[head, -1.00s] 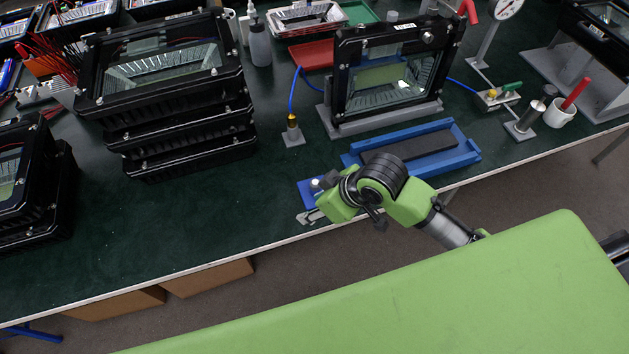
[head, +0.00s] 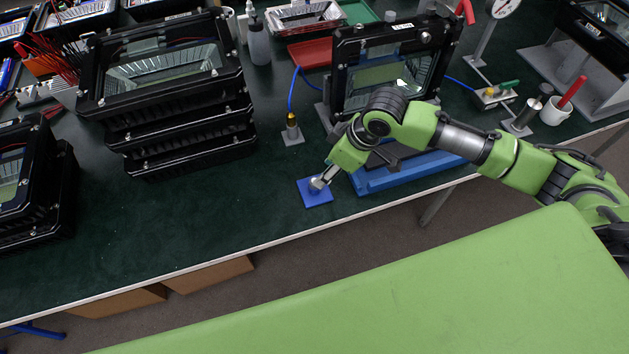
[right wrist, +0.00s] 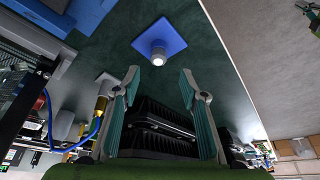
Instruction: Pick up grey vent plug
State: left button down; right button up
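The grey vent plug (right wrist: 158,57) stands on a small blue square pad (head: 317,197) near the table's front edge. The pad also shows in the right wrist view (right wrist: 160,33). My right gripper (right wrist: 160,82) is open, its two fingers spread with nothing between them. In the right wrist view the plug lies just beyond the fingertips, roughly centred between them and apart from both. In the head view the right gripper (head: 324,178) is right at the pad and largely covers the plug. My left gripper is not in view.
A blue tray (head: 400,177) lies right of the pad, partly behind my arm. A floodlight housing (head: 345,75) stands behind it. A gold fitting on a grey plate (head: 292,137) with a blue cable is behind the pad. Stacked housings (head: 185,135) stand left; the table between is clear.

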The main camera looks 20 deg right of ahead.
jog(key=shift+p+x, duration=0.75)
jog(key=shift+x, duration=3)
jog(key=shift+w, duration=0.15)
jog(key=c, duration=1)
